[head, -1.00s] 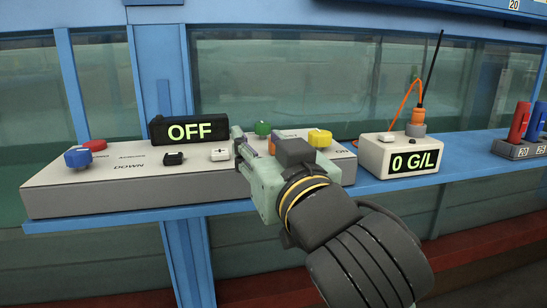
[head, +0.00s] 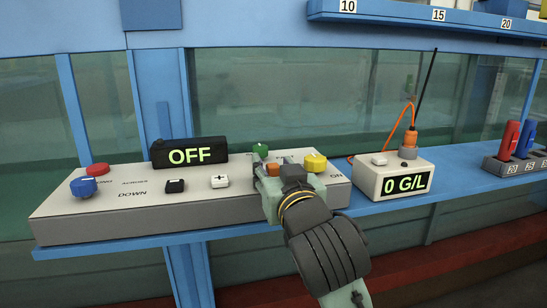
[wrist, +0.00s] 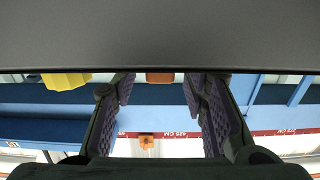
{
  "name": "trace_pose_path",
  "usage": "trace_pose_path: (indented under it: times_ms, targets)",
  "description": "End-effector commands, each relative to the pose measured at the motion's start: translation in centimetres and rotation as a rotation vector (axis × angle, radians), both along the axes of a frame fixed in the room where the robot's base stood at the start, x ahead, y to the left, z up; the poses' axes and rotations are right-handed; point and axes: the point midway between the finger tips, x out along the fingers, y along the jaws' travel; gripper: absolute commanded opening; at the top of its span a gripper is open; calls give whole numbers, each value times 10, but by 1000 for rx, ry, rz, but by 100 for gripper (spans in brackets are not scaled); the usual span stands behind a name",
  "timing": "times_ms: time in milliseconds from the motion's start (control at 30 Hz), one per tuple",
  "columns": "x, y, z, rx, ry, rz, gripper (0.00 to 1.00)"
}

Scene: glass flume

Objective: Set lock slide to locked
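The grey control panel (head: 150,215) lies on the blue shelf. A small orange piece (head: 272,170), possibly the lock slide, shows at its right part between the green knob (head: 260,149) and the yellow knob (head: 314,162). My gripper (head: 264,166) is over that part of the panel and partly hides it. In the wrist view its two fingers (wrist: 160,100) stand apart with a gap, and an orange piece (wrist: 160,77) shows between them at the panel's edge. I cannot tell whether they touch it. The slide's position and any lock marking are not readable.
A black display (head: 190,152) reads OFF. Left of it are a blue knob (head: 83,186) and a red button (head: 97,169). A white meter box (head: 394,178) reading 0 G/L stands right of my gripper, with an orange-cabled probe. A rack (head: 515,165) holds red and blue items further right.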

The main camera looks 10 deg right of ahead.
Motion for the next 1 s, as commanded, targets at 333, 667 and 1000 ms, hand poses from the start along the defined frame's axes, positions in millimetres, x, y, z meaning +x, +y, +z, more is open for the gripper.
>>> trace_pose_path:
  times_ms: [333,667,1000]
  targets:
    - [8,0,-1,0,0,0,40]
    - [7,0,-1,0,0,0,21]
    - [7,0,0,0,0,0,0]
